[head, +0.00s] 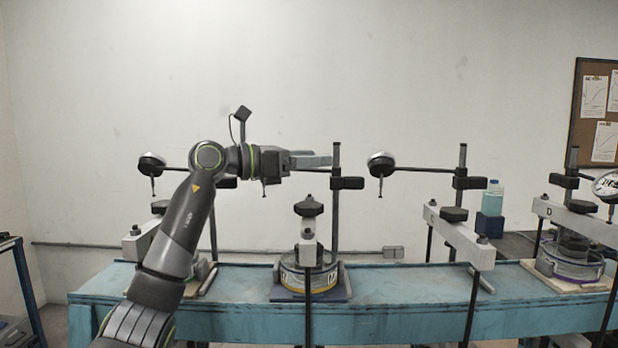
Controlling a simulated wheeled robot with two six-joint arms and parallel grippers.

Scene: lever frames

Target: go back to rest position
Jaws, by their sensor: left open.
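My left arm rises from the bottom left of the head view, bends at an elbow-like joint, and reaches right. My left gripper (312,161) is raised above the bench, with its fingers pointing right and nothing seen between them. Its jaws are open, though they show nearly side-on. The fingertips are just left of, or in front of, an upright post (336,210); I cannot tell whether they touch. My right gripper is not in view.
A blue bench (400,300) carries several lever frames with white beams (460,238), dial gauges (382,164) and posts. A round cell (308,272) sits below the gripper. A bottle (492,200) stands at right.

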